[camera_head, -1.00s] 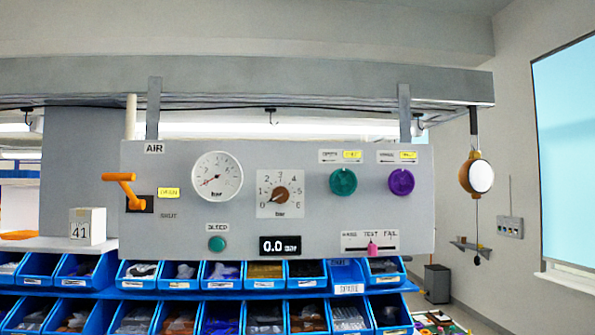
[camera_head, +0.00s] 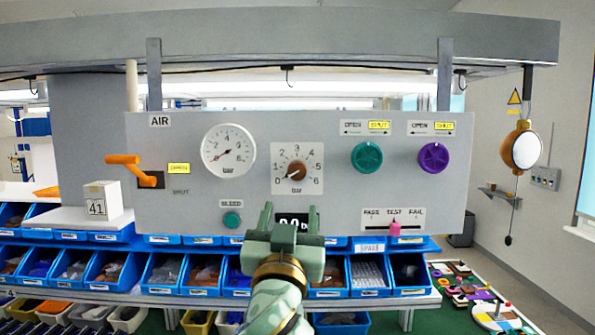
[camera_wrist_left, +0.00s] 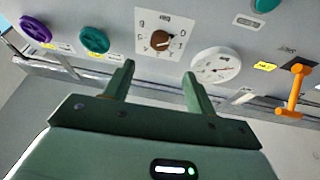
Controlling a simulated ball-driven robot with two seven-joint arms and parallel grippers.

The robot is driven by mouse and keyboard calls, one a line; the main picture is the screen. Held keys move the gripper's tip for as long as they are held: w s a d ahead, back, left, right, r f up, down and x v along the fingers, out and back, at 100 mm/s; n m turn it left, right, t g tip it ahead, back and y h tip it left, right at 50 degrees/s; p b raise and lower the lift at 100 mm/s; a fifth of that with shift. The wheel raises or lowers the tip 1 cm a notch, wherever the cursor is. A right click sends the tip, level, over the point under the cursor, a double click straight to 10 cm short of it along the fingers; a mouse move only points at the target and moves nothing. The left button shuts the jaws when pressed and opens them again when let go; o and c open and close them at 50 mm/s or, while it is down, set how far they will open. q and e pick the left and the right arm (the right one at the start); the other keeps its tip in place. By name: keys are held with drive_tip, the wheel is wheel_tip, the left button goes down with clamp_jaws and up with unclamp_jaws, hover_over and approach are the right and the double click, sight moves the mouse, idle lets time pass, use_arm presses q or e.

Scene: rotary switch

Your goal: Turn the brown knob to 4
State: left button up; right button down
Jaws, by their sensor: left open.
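The brown knob (camera_head: 297,169) sits in the middle of a white square dial plate (camera_head: 316,182) marked in bar, on the grey panel. Its pointer seems to face the lower left, near 0. My left gripper (camera_head: 290,212) is open and empty, with its fingers pointing up in front of the panel, below the knob. It partly covers the digital readout (camera_head: 312,218), so the number cannot be read. In the left wrist view, upside down, the knob (camera_wrist_left: 160,41) lies beyond the gap between the two fingertips (camera_wrist_left: 159,70), apart from them.
A round gauge (camera_head: 228,151) is left of the dial; an orange lever (camera_head: 124,159) is farther left. Green (camera_head: 367,157) and purple (camera_head: 434,157) knobs are at right. A green button (camera_head: 232,219) and pink slider (camera_head: 395,229) sit low. Blue bins (camera_head: 373,291) stand below.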

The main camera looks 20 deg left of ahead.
sight(297, 173)
use_arm(q)
drive_tip(key=p+x, duration=0.3)
drive_tip(key=x, duration=0.6)
drive_tip(key=shift+w+a+r, duration=0.1)
drive_tip(key=shift+w+r, duration=0.05)
drive_tip(key=shift+w, duration=0.25)
drive_tip(key=shift+w+a+r+p, duration=0.1)
drive_tip(key=shift+w+r+p, duration=0.05)
drive_tip(key=shift+w+p, duration=0.3)
drive_tip(key=shift+w, duration=0.25)
drive_tip(key=c, duration=1)
